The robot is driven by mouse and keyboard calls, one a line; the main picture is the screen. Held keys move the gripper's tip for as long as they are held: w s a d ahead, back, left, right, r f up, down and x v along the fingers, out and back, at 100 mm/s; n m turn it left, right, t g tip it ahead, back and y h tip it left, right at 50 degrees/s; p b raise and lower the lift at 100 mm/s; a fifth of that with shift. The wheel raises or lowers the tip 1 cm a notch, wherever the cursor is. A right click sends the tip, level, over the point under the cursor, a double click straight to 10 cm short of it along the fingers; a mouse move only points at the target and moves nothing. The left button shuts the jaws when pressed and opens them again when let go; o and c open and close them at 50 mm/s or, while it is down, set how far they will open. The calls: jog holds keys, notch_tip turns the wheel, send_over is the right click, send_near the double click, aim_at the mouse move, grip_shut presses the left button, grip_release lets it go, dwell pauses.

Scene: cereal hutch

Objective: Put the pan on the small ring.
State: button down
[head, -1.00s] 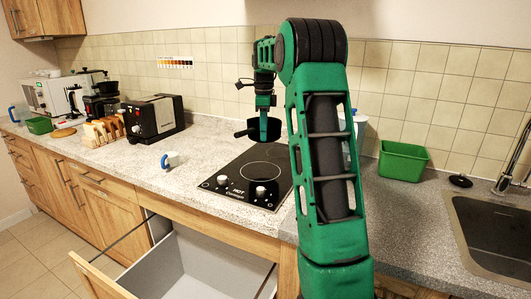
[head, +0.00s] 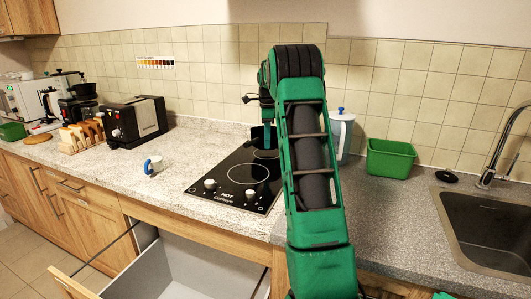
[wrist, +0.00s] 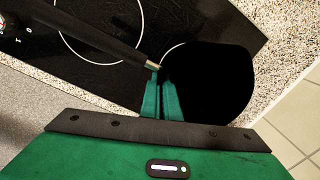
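The black pan (wrist: 215,80) fills the right of the wrist view, with its dark handle (wrist: 95,32) running to the upper left. My gripper (wrist: 160,75) is shut on the pan where the handle meets its rim. The small ring (wrist: 172,48) shows only as a pale arc beside the pan, which hides the rest. In the head view, my gripper (head: 268,138) is over the back of the black hob (head: 222,180), near the small ring (head: 266,154). My arm hides most of the pan there. I cannot tell whether the pan touches the hob.
The large ring (head: 240,173) at the front of the hob is clear. A blue-handled mug (head: 154,165) stands left of the hob. A white and blue jug (head: 340,135) and a green tub (head: 391,158) stand to the right, before the sink (head: 488,230). A drawer (head: 195,270) is open below.

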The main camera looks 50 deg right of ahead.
jog(key=shift+d+f, duration=0.15)
jog(key=shift+f, duration=1.9)
jog(key=c, duration=2)
grip_release()
jog(key=shift+f, duration=0.15)
notch_tip(320, 180, up, 11)
jog(key=s+a+r+n, duration=0.3)
jog(key=s+a+n, duration=0.2)
jog(key=s+a, duration=0.4)
jog(key=s+a+f+n, duration=0.4)
jog(key=s+a, duration=0.3)
jog(key=s, duration=0.3)
jog(key=s+a+f+n, duration=0.4)
jog(key=s+a+n, duration=0.2)
jog(key=s+a, duration=0.2)
jog(key=s+a+f+n, duration=0.5)
jog(key=s+a, duration=0.3)
jog(key=s, duration=0.4)
jog(key=shift+n+y, duration=0.3)
